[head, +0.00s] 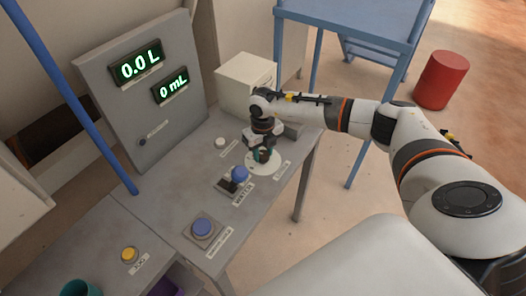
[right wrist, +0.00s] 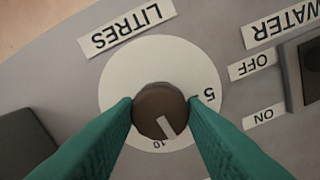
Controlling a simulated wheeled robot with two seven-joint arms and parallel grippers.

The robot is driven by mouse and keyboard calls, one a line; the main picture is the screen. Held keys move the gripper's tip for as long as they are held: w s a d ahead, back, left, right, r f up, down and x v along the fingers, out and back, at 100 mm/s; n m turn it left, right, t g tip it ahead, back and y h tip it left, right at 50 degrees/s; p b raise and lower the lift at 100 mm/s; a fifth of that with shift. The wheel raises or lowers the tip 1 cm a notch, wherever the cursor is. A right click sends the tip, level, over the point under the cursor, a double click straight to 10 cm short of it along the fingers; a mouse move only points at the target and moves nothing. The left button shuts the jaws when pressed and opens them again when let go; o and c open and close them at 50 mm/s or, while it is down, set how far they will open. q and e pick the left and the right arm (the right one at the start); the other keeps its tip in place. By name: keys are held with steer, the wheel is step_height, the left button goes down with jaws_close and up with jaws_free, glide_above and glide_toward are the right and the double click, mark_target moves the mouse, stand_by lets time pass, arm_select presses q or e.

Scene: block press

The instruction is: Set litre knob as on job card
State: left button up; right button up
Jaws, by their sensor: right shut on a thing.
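The litre knob (right wrist: 158,104) is a dark brown round knob with a white pointer line, on a white dial (right wrist: 120,80) beside a LITRES label (right wrist: 126,30). In the right wrist view the pointer aims down and slightly right, close to the printed 10 on its 5 side. The dial also shows in the head view (head: 268,172). My right gripper (right wrist: 160,112) is shut on the knob, a green finger on each side. The upper display (head: 137,67) reads 0.0 L and the lower one (head: 174,86) 0 mL. My left gripper is out of view. I cannot make out a job card.
A WATER switch (right wrist: 312,68) with OFF and ON labels sits beside the dial. A white box (head: 245,82) stands behind.

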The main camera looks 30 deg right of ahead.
mark_target(263, 154)
steer(key=m, duration=0.6)
steer(key=shift+r, duration=0.1)
stand_by(0.4)
steer(key=shift+w, duration=0.1)
steer(key=o, duration=1)
step_height(263, 154, up, 12)
steer(key=b, duration=0.3)
